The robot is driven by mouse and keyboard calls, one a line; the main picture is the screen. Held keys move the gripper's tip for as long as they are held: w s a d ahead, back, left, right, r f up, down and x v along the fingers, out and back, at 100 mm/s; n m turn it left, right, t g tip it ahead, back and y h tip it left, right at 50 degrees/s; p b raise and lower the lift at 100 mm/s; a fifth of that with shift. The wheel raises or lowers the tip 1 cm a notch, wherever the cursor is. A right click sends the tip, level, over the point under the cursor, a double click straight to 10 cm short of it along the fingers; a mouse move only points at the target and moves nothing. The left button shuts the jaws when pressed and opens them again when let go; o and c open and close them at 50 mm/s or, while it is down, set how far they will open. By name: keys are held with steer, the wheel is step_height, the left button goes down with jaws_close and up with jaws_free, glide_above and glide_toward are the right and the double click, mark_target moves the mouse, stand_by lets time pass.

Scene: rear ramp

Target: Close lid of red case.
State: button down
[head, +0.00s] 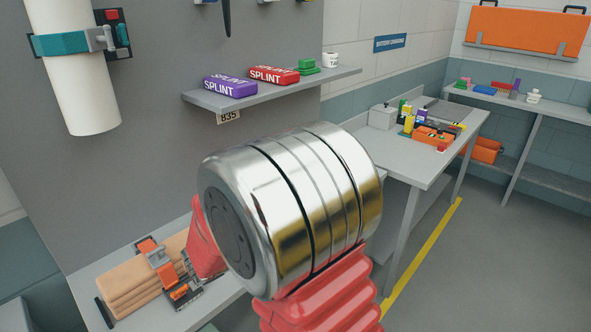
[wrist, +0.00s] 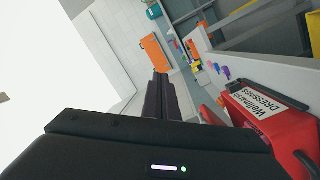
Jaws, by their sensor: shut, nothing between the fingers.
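A red case (wrist: 292,140) shows at the right of the wrist view. It bears a white label reading "Wellmarsh DRESSINGS", and part of it is cut off by the frame edge. I cannot tell from this angle how far its lid stands open. My gripper (wrist: 160,78) shows in the wrist view with its dark fingers together and nothing between them. The fingers are to the left of the case and apart from it. In the head view my arm's silver joint and red sleeve fill the middle, and I cannot make out the case there for certain.
A wall shelf (head: 190,99) holds purple and red splint packs. A bench below it carries a tan strapped bundle (head: 130,290). A side table (head: 420,170) holds an orange kit and bottles. An orange board (head: 525,30) hangs on the far wall. The floor at right is clear.

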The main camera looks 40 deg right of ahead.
steer(key=s+a+f+n+g+y, duration=0.1)
steer(key=s+a+f+y, duration=0.15)
steer(key=s+y, duration=0.3)
steer(key=s+a+f+n+y, duration=0.1)
steer(key=s+a+f+y, duration=0.1)
steer(key=s+a+y, duration=0.35)
steer(key=s+a+r+n+t+y, duration=0.1)
steer(key=a+n+t+y, duration=0.1)
steer(key=a, duration=0.5)
steer(key=a+r+n+t+y, duration=0.2)
steer(key=a+n+t+y, duration=0.1)
steer(key=a, duration=0.5)
steer(key=shift+s+a+r+t+y, duration=0.2)
steer(key=shift+s+t+y, duration=0.3)
steer(key=shift+y, duration=0.5)
